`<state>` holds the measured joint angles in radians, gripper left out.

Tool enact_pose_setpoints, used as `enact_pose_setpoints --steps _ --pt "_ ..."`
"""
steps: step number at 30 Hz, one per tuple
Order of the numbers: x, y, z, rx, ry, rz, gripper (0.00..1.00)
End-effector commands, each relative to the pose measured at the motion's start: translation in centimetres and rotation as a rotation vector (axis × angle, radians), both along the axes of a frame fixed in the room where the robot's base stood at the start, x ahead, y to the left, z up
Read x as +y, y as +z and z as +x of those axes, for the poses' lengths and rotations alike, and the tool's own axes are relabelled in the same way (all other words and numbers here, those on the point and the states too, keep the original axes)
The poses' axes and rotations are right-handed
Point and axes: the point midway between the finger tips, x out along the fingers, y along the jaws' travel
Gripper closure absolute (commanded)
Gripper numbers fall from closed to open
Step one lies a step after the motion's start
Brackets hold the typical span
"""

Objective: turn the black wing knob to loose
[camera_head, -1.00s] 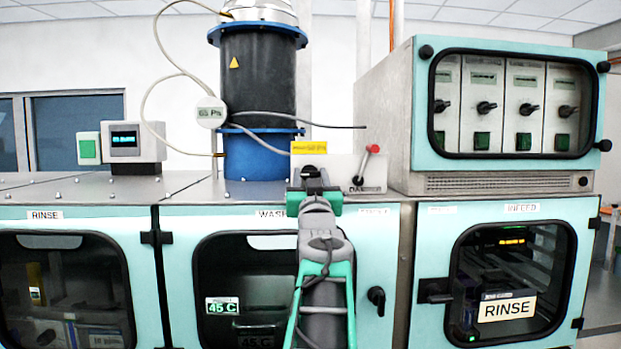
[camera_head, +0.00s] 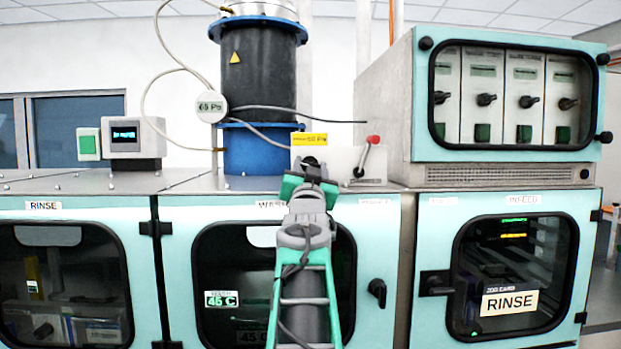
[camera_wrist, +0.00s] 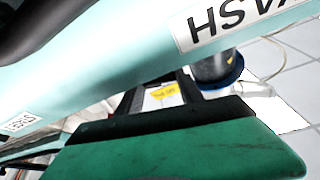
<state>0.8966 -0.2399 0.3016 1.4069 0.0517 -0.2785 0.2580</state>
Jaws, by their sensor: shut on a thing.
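The black wing knob (camera_head: 311,162) is on the pale grey panel (camera_head: 341,160), just below a yellow label (camera_head: 310,139). It is small and mostly hidden behind my gripper, so its wing angle is unclear. My gripper (camera_head: 312,173) is at the knob, shut on it, with its jaws rolled at a tilt. In the wrist view, a green gripper part (camera_wrist: 180,150) fills the foreground, and the yellow label (camera_wrist: 165,92) shows beyond it. I cannot make out the knob in that view.
A red-tipped lever (camera_head: 366,155) stands close right of the knob. The blue-flanged black cylinder (camera_head: 262,80) with hoses rises behind to the left. The wash door (camera_head: 205,262) and its black handle (camera_head: 377,292) are below. A teal-framed cabinet (camera_head: 421,100) stands at right.

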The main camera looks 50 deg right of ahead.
Motion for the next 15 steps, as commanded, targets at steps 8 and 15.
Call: enact_pose_setpoints --steps 8,15 --pt "0.19 -0.38 0.28 -0.195 0.003 0.171 0.96" --pt "0.21 -0.11 0.33 -0.366 0.003 0.322 0.97"
